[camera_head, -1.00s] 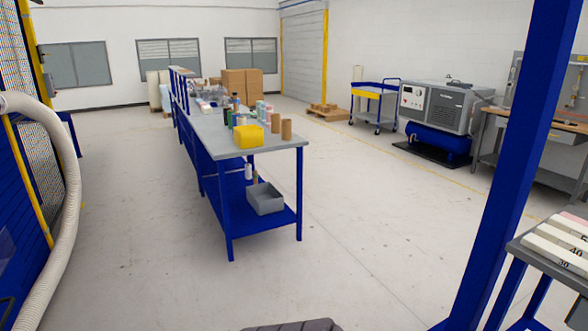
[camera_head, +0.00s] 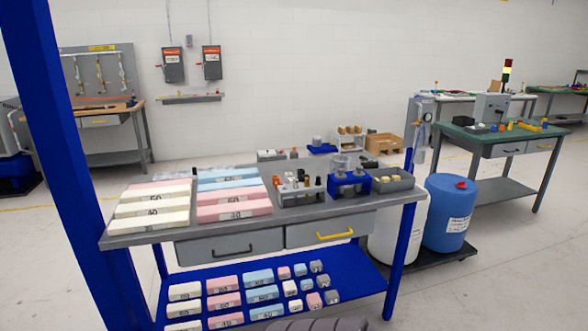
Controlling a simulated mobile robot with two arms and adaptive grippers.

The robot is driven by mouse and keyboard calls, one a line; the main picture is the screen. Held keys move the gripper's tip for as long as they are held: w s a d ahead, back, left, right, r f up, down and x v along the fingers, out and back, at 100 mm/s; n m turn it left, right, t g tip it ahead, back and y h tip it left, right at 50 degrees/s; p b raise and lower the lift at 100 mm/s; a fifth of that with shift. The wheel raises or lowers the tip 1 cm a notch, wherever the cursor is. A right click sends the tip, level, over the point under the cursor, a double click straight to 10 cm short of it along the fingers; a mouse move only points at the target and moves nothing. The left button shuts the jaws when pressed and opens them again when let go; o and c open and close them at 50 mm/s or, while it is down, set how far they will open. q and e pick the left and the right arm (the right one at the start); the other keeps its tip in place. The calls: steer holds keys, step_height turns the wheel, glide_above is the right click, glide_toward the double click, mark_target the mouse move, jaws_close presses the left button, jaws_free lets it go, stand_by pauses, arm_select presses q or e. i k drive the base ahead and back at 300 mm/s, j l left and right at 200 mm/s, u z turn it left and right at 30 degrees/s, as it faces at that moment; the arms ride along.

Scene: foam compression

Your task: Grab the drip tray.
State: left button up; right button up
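No tray is marked as the drip tray, and I cannot tell which one it is. A shallow grey tray (camera_head: 408,181) with small pale items stands at the right end of the grey-topped bench (camera_head: 150,238). A second grey tray (camera_head: 285,199) holding small bottles and dark pieces stands left of it. A blue holder with clear jars (camera_head: 349,184) is between the two. Neither of my grippers is in view, so both are away from these trays in the picture.
Labelled foam blocks (camera_head: 235,211) cover the bench's left half; more lie on its blue lower shelf. A blue post (camera_head: 62,150) rises at left. A blue drum (camera_head: 450,212) and a white drum (camera_head: 400,225) stand at right. Floor is clear at lower right.

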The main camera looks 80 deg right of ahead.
mark_target(192, 174)
steer(key=z, duration=1.95)
steer(key=i+j+z, duration=0.15)
steer(key=j, duration=0.1)
